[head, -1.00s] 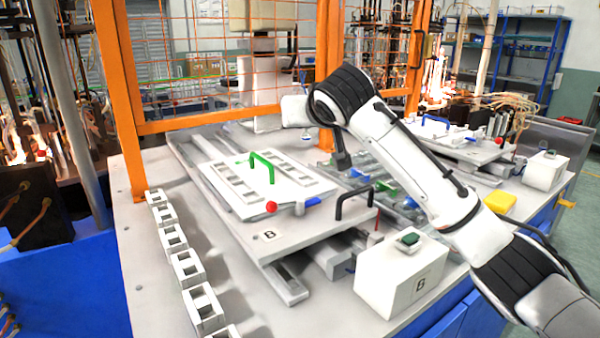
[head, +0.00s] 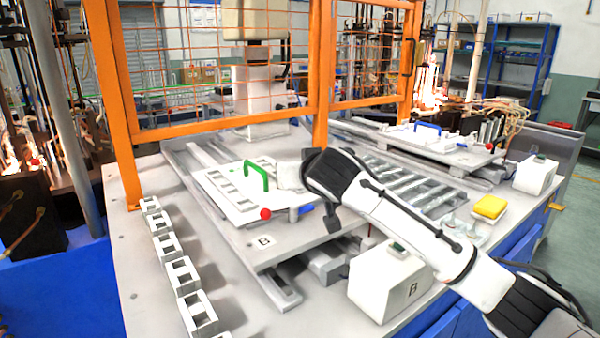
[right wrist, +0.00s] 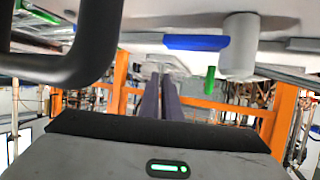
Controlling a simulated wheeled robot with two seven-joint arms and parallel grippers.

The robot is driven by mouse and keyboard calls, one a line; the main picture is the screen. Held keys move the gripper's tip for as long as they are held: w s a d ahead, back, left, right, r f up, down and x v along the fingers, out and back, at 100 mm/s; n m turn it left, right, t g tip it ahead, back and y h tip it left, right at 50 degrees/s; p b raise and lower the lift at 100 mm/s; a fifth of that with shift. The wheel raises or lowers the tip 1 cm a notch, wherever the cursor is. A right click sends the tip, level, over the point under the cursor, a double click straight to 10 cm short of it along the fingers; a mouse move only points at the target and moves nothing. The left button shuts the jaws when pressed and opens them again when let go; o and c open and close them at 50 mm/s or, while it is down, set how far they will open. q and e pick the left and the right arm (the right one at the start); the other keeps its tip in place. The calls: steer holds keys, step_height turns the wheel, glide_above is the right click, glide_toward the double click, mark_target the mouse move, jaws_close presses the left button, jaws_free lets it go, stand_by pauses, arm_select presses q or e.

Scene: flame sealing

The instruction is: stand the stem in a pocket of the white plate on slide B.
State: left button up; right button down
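The white plate (head: 228,212) lies on slide B (head: 262,257) in the head view, with rows of rectangular pockets and a green handle (head: 258,176). My right arm reaches in from the right, and its hand is over the plate's right side. The arm hides its fingers in the head view. In the right wrist view the two dark fingers of my right gripper (right wrist: 161,82) run close together with a narrow gap. A pale shape shows near their tips, but I cannot tell whether it is the stem. I cannot pick out the stem elsewhere. My left gripper is not in view.
A red knob (head: 265,214) stands at the plate's front edge. A black handle (right wrist: 75,50) is close to my right wrist. A white box (head: 388,283) marked B stands in front. A row of white holders (head: 184,275) lines the left edge. An orange mesh fence (head: 126,110) stands behind.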

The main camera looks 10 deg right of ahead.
steer(key=shift+f, duration=0.1)
steer(key=c, duration=2)
jaws_free()
steer(key=shift+r, duration=0.2)
steer(key=b+v, duration=0.1)
steer(key=v, duration=1.1)
